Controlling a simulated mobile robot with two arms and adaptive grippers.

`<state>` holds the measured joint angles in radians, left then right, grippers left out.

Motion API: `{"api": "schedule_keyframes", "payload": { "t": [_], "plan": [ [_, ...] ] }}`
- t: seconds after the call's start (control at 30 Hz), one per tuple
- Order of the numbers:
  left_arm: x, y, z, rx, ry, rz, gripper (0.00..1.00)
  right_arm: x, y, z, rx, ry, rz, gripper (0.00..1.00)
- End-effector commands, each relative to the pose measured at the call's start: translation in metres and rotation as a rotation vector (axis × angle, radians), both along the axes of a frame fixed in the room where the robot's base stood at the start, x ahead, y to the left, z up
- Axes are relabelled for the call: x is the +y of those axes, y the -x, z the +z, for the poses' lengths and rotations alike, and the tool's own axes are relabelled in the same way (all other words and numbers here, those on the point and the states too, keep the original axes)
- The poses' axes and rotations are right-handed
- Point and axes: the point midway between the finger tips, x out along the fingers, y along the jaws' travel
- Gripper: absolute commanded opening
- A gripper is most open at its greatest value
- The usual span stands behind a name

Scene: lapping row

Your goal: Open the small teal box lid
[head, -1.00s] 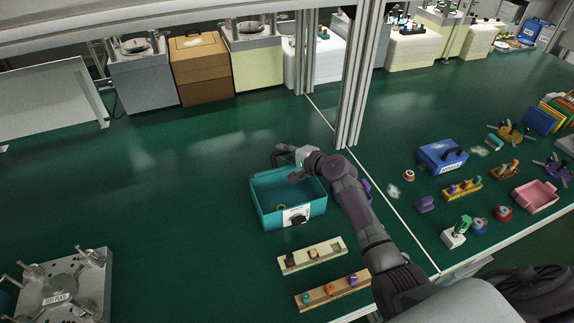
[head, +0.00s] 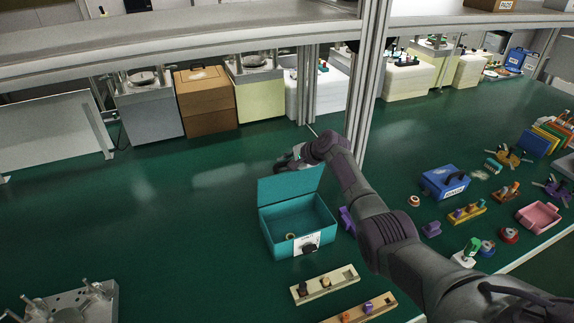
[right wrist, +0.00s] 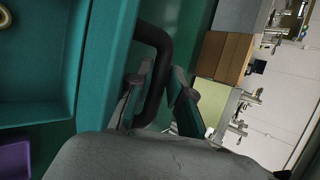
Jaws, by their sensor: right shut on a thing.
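The small teal box (head: 283,248) stands open on the green bench, with a white label and dark catch on its front. Its lid (head: 290,186) stands raised along the back edge. A small yellowish ring (head: 290,236) lies inside, and part of it shows in the right wrist view (right wrist: 4,17). My right gripper (head: 290,160) is at the lid's top edge, partly hidden behind it. In the right wrist view my right gripper (right wrist: 163,92) is shut on the dark bar handle (right wrist: 157,55) beside the teal lid (right wrist: 104,60). My left gripper is not in view.
A purple block (head: 347,220) sits just right of the box. Two peg strips (head: 340,281) (head: 385,311) lie in front. A metal post (head: 367,80) rises behind my right arm. A blue case (head: 437,180) is at right.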

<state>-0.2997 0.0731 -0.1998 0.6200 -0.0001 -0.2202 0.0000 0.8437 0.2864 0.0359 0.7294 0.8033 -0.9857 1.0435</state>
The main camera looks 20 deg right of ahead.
Motion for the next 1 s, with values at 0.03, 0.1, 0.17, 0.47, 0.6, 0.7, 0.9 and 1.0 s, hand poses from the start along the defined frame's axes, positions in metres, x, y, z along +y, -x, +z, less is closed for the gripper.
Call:
{"api": "schedule_keyframes", "payload": {
  "t": [0.03,0.1,0.17,0.47,0.6,0.7,0.9,1.0],
  "plan": [
    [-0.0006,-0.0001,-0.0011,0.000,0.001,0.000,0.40,0.0030,-0.0082,0.0104,-0.030,-0.014,-0.011,0.00],
    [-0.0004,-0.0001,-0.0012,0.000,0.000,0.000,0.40,0.0031,-0.0089,0.0106,-0.025,-0.013,-0.011,0.00],
    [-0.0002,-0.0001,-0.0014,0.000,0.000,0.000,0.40,0.0031,-0.0092,0.0103,-0.019,-0.013,-0.010,0.00],
    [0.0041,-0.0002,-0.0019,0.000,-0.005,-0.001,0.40,0.0036,-0.0108,0.0097,0.001,-0.014,-0.010,0.00],
    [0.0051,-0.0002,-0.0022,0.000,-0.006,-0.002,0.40,0.0036,-0.0112,0.0091,0.009,-0.014,-0.009,0.00],
    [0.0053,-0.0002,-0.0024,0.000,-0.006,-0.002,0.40,0.0036,-0.0116,0.0091,0.013,-0.014,-0.009,0.00],
    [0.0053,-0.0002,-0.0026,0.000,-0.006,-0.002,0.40,0.0036,-0.0123,0.0090,0.021,-0.016,-0.009,0.00],
    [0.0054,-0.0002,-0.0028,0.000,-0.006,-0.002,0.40,0.0037,-0.0126,0.0090,0.024,-0.016,-0.009,0.00]
  ]
}}
